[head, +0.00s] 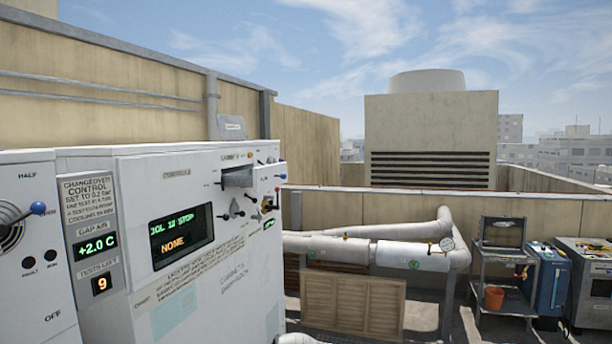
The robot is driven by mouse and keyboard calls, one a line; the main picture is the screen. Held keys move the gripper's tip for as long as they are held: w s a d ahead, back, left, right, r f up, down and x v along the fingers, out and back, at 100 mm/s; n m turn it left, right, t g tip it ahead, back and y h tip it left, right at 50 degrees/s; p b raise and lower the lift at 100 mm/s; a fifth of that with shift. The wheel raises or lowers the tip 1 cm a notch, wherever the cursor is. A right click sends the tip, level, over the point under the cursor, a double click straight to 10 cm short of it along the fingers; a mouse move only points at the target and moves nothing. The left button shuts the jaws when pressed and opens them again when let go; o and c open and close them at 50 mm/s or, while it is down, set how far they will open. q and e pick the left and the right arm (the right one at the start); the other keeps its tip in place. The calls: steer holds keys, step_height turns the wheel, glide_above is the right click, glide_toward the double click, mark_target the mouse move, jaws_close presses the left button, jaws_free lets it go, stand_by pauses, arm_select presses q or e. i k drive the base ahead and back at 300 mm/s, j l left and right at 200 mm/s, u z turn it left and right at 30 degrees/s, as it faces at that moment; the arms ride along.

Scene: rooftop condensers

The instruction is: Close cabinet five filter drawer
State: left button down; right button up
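A large white cabinet (205,255) stands at the left with its front panel turned partly toward me. Its dark display (181,236) shows green text and the orange word NONE. A small grey box-like part (237,177) juts out near the top right of the panel. I cannot tell for sure whether it is the filter drawer. Small knobs and levers (238,210) sit around it. The handwriting lower on the panel is too small to read surely. Neither of my grippers is in view.
Another white panel (30,245) with a blue-knobbed lever is at far left. Pale pipes (370,250) with a gauge run right of the cabinet above a louvred panel (352,303). A grey cart (502,270) with an orange bucket (494,297) and a blue unit (547,282) stand at right.

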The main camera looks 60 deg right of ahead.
mark_target(262, 178)
steer(key=z, duration=1.9)
steer(key=i+l+u, duration=0.1)
steer(key=u, duration=0.35)
steer(key=i+l+u, duration=0.2)
steer(key=u, duration=0.3)
